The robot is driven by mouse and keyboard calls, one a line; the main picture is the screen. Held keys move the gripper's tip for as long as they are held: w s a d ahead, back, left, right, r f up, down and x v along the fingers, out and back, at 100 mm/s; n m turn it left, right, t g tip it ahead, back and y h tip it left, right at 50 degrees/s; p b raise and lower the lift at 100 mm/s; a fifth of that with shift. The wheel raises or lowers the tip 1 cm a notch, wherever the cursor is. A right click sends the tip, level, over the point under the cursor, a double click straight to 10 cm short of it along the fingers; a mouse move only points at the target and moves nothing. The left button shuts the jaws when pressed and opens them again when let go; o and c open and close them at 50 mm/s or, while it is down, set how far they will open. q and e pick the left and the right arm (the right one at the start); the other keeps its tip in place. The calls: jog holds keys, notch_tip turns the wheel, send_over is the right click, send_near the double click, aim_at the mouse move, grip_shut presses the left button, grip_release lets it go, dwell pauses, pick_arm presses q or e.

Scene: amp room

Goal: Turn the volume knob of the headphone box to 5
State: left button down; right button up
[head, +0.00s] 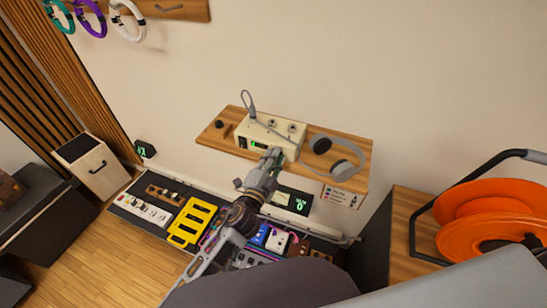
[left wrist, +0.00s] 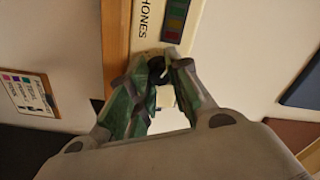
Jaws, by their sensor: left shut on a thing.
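The headphone box (head: 266,138) is a cream unit with a green-lit display, standing on a wooden wall shelf. In the left wrist view its front (left wrist: 147,30) shows lettering ending in "HONES" and a coloured level strip. My left gripper (head: 274,155) reaches up to the box's front face. In the left wrist view the left gripper (left wrist: 163,68) has its green-grey fingers shut on the dark volume knob (left wrist: 157,67). The fingers hide most of the knob, and I cannot read its setting. My right gripper is not in view.
Grey headphones (head: 338,157) lie on the wooden shelf (head: 356,178) right of the box. A label card (head: 341,196) hangs below the shelf. Below stand pedals and a yellow rack (head: 192,221). An orange cable reel (head: 490,220) is at the right.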

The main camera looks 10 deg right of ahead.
pick_arm(q)
jog(key=shift+m+h+p, duration=0.3)
jog(key=shift+m+p, duration=0.95)
jog(key=shift+m, duration=4.35)
jog(key=c, duration=1.3)
grip_release()
jog(key=shift+d, duration=0.1)
jog(key=shift+f, duration=0.1)
